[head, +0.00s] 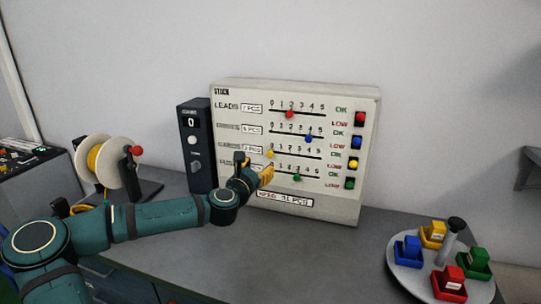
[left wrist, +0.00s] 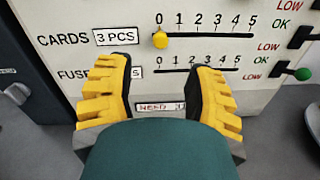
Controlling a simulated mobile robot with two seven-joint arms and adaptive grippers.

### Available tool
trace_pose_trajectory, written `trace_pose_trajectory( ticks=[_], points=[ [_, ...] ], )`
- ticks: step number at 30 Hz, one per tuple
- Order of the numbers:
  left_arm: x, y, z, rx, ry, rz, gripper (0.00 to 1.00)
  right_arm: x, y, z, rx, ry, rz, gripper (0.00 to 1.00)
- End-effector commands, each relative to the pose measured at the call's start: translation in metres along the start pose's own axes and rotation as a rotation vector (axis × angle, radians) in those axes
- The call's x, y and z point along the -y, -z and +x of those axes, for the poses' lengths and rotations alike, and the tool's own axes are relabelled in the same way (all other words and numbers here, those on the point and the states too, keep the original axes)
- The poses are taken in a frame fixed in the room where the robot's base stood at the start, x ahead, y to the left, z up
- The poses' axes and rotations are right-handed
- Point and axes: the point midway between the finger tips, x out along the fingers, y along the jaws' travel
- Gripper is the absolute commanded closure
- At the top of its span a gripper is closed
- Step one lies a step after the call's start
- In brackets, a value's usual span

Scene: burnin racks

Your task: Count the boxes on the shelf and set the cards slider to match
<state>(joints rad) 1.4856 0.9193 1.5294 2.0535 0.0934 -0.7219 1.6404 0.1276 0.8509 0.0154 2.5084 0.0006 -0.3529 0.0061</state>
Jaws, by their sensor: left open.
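The white stock panel (head: 235,185) stands on the bench with several labelled slider rows. On the cards row, labelled "3 PCS", the yellow slider knob (left wrist: 160,41) sits at 0; it also shows in the head view (head: 269,153). My left gripper (head: 266,176) is open and empty in front of the panel, just below the yellow knob. In the left wrist view its yellow fingers (left wrist: 160,92) are spread over the fuses row, apart from the knob. The green knob (head: 297,178) is hidden in the wrist view. My right gripper is out of view.
The red knob (head: 290,114) is at 2 and the blue knob (head: 308,139) near 4. A dark counter box (head: 196,150) stands left of the panel, beside a cable spool (head: 118,160). A round carousel (head: 408,277) holds several coloured boxes at right. A grey shelf edge (head: 530,168) is cut off.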

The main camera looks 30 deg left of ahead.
Motion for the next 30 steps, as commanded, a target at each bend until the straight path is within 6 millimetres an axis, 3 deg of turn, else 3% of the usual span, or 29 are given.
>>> trace_pose_trajectory(
  ticks=[9, 15, 29, 30],
  points=[
    [0.001, 0.000, 0.062, 0.001, 0.002, 0.000, 0.47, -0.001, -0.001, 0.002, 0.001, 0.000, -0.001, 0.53],
    [0.001, 0.000, 0.087, 0.000, 0.002, 0.000, 0.47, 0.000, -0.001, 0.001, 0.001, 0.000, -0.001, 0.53],
    [0.001, 0.001, 0.097, -0.001, 0.001, 0.001, 0.47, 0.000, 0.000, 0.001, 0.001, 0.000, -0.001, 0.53],
    [0.001, 0.001, 0.096, -0.001, 0.001, 0.001, 0.55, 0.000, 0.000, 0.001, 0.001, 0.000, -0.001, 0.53]
  ],
)
